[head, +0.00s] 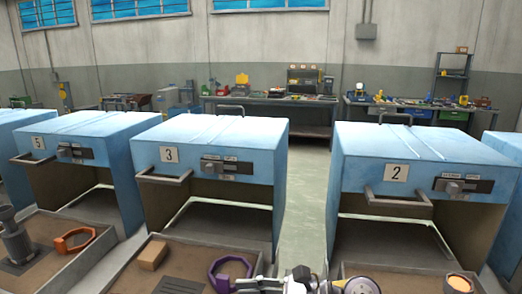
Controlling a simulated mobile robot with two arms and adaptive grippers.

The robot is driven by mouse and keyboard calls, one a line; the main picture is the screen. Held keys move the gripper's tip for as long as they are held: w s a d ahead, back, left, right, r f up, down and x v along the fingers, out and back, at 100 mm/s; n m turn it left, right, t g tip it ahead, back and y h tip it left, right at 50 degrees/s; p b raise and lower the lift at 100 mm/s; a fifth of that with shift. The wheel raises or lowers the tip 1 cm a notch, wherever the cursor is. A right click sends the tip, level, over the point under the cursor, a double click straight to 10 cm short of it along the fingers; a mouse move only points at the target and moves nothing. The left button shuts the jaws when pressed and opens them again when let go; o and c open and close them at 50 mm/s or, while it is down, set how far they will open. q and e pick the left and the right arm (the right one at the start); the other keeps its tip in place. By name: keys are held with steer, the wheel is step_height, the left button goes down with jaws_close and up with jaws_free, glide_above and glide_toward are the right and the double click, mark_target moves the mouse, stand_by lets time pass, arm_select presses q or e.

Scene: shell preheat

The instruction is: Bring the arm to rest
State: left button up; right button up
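My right gripper (262,284) shows at the bottom edge in the head view, cut off by the frame. Its metal parts point left, with a rounded wrist part to their right. The fingertips lie close to a purple ring-shaped clamp (216,279); I cannot tell whether they touch it or whether the fingers are open. My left gripper is not in view.
Blue open-front boxes labelled 5 (38,142), 3 (205,140) and 2 (420,150) stand in a row, with handles jutting forward. Trays before them hold an orange ring (76,242), a tan block (152,255) and metal parts. Workbenches (270,101) line the back wall.

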step_height(320, 180, up, 7)
steer(key=m+t+y, duration=0.4)
steer(key=m+t, duration=0.1)
steer(key=m, duration=0.2)
steer(key=w+d+r+m+t+h, duration=0.3)
steer(key=d+m+t+h, duration=0.3)
steer(key=d+m+t, duration=0.8)
steer(key=s+d+f+m+g+h, duration=0.1)
steer(key=d+f+m+g+h, duration=0.2)
steer(key=d+f+m+h, duration=0.55)
steer(key=s+d+f+m+g+h, duration=0.15)
steer(key=f+m+h, duration=0.45)
steer(key=m, duration=0.7)
steer(key=s+f+m+g+y, duration=0.1)
steer(key=s+f+m+g, duration=0.3)
steer(key=s+f+g, duration=0.5)
steer(key=s+f+m+g+y, duration=0.1)
steer(key=s+f+m+g, duration=0.45)
steer(key=s, duration=0.85)
step_height(320, 180, down, 28)
steer(key=s+n, duration=0.2)
steer(key=n, duration=0.1)
steer(key=s+d+f+g, duration=0.1)
steer(key=s+d+f, duration=0.1)
steer(key=s+f, duration=1.4)
steer(key=shift+s+d+f, duration=0.15)
steer(key=shift+s+f, duration=0.1)
steer(key=shift+s, duration=0.25)
